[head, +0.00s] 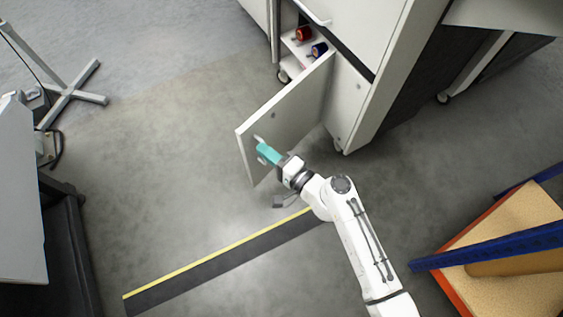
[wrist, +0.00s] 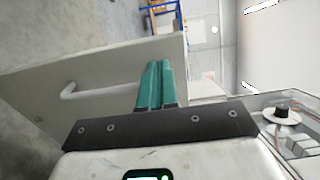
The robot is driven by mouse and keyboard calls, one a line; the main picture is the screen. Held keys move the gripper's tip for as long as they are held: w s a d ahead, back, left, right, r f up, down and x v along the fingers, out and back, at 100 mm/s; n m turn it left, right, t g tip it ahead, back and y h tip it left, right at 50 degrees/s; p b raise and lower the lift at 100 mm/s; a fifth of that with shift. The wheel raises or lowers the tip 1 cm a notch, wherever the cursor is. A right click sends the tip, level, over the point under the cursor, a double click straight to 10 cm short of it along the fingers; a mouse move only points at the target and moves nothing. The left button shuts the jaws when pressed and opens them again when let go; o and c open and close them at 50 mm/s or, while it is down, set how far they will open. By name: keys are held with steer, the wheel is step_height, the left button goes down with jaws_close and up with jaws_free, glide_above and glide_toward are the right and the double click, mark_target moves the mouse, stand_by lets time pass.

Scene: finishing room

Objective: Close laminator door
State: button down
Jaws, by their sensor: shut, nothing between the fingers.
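The laminator door (head: 285,115) is a light grey panel swung wide open from the white laminator cabinet (head: 380,45). My gripper (head: 258,145), with teal fingers, is at the free end of the door, close to its face. In the wrist view, the door (wrist: 105,75) spans the left and middle, with a pale bar handle (wrist: 85,90) on its face. The teal fingers (wrist: 155,68) are shut together with nothing between them, to the right of the handle and overlapping the door in view. I cannot tell whether they touch the door.
Red and blue rolls (head: 303,34) sit on a shelf inside the open cabinet. A black and yellow floor strip (head: 215,262) lies below the door. A blue and orange rack (head: 500,255) stands at right, a grey stand (head: 70,90) at left. Floor left of the door is clear.

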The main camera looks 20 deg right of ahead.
mark_target(247, 137)
steer(key=shift+x, duration=2)
steer(key=shift+w+a, duration=0.1)
